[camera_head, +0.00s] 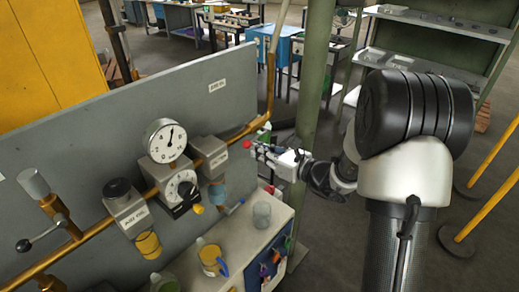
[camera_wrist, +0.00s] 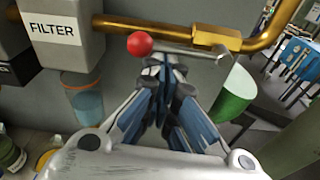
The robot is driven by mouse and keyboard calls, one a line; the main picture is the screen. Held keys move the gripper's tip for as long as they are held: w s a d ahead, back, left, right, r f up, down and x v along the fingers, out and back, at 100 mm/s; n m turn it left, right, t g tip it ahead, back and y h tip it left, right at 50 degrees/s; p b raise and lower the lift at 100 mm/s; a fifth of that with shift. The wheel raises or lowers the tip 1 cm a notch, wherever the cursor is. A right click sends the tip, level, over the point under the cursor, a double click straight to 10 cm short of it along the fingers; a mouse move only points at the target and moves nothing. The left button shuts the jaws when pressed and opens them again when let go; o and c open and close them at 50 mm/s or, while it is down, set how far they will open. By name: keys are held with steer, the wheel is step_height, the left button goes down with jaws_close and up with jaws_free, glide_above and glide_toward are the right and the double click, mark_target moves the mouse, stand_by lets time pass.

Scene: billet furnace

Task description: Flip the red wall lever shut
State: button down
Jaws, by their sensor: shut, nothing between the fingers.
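The red lever knob (camera_wrist: 140,44) is a ball on the end of a thin grey lever arm (camera_wrist: 185,51), which lies roughly level below a brass valve body (camera_wrist: 216,36) on the pipe. My gripper (camera_wrist: 163,62) is shut and empty, its fingertips close beside the ball, just below the lever arm. Whether they touch it I cannot tell. In the head view the red knob (camera_head: 247,144) shows at the left of my gripper (camera_head: 258,150), which hides most of the lever.
A filter unit (camera_wrist: 58,32) with a clear bowl (camera_wrist: 82,98) hangs left of the lever. A green cup-shaped thing (camera_wrist: 235,92) is at the right. A bench (camera_head: 229,232) with a glass (camera_head: 261,215) and a mug stands below. A green post (camera_head: 314,75) rises behind my gripper.

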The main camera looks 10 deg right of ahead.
mark_target(252, 140)
steer(key=shift+r+m+p, duration=0.3)
steer(key=shift+p, duration=0.1)
steer(key=r+m+p, duration=0.1)
steer(key=p, duration=0.2)
steer(key=r+m+p, duration=0.1)
steer(key=m+p, duration=0.1)
steer(key=p, duration=0.1)
steer(key=shift+s+a+r+y, duration=0.15)
steer(key=shift+a+r+y, duration=0.05)
steer(key=shift+r+y, duration=0.2)
steer(key=w+d+r+m+y+p, duration=0.1)
steer(key=r+m+p, duration=0.4)
steer(key=m+p, duration=0.6)
steer(key=shift+w+d+y+p, duration=0.4)
steer(key=shift+w+d+p, duration=0.2)
steer(key=shift+d, duration=0.45)
steer(key=shift+r, duration=0.1)
